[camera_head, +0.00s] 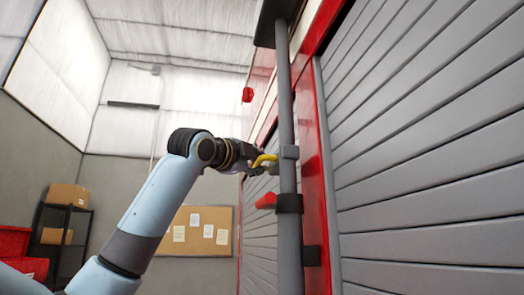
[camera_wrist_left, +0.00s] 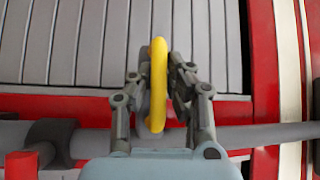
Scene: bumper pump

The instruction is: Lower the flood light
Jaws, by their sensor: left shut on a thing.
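A tall grey pole (camera_head: 285,95) stands upright in front of the red-framed vehicle side, with a dark part (camera_head: 275,20) at its top. I cannot tell if that part is the flood light. A yellow handle (camera_head: 264,159) sits beside a grey collar (camera_head: 289,152) on the pole. My left gripper (camera_head: 256,165) is shut on the handle. In the left wrist view the yellow handle (camera_wrist_left: 158,85) stands between the two fingers, with the pole (camera_wrist_left: 265,134) behind. A red knob (camera_head: 265,201) sticks out from a dark clamp (camera_head: 289,203) lower on the pole. My right gripper is not in view.
Grey slatted shutters (camera_head: 430,150) fill the right side, close behind the pole. A red lamp (camera_head: 248,94) sits higher up. A cork board (camera_head: 200,232) hangs on the far wall. A dark shelf (camera_head: 65,240) with boxes stands at the left.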

